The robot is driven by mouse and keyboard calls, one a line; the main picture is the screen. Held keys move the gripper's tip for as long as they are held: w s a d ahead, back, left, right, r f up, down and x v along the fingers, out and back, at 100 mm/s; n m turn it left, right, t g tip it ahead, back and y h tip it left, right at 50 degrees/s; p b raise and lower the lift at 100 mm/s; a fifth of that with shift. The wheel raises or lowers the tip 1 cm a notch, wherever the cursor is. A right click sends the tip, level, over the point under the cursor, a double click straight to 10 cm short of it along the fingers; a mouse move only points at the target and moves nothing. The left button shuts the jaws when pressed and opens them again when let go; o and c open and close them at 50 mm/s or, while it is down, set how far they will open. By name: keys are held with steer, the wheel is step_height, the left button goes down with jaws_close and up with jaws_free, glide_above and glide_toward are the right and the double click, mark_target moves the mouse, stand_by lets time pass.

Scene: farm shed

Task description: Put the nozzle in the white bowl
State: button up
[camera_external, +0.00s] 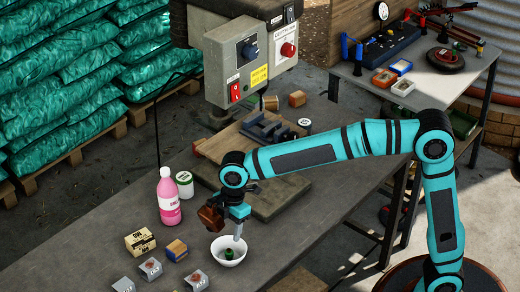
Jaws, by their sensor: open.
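The white bowl (232,262) stands on the grey workbench. A small dark green piece, which looks like the nozzle (229,253), lies inside the bowl; its details are too small to tell. My gripper (239,238) points down over the back right part of the bowl, with its fingertips near the rim. It is open and holds nothing that I can see. The gap between its fingers is hard to make out from this side, and I cannot tell whether it touches the bowl.
A pink bottle (168,196) and a white jar with a green lid (184,184) stand left of my gripper. A drill press (245,60) stands behind. The bench right of the bowl is clear.

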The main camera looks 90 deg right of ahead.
steer(key=s+a+r+m+t+h, duration=0.15)
steer(key=s+r+t, duration=0.25)
steer(key=s+r, duration=0.5)
steer(key=s+a+r+m+t, duration=0.3)
steer(key=s+r+t, duration=0.1)
steer(key=s+r, duration=0.5)
steer(key=s+a+r+m+t, duration=0.1)
steer(key=s+r+m+t, duration=0.1)
steer(key=s, duration=0.8)
steer(key=s+a+r+m+t, duration=0.1)
steer(key=s+r+t, duration=0.4)
steer(key=s, duration=0.6)
steer(key=shift+s+a+r+m+t, duration=0.15)
steer(key=shift+a+r+m+t, duration=0.15)
steer(key=shift+a+m+t, duration=0.25)
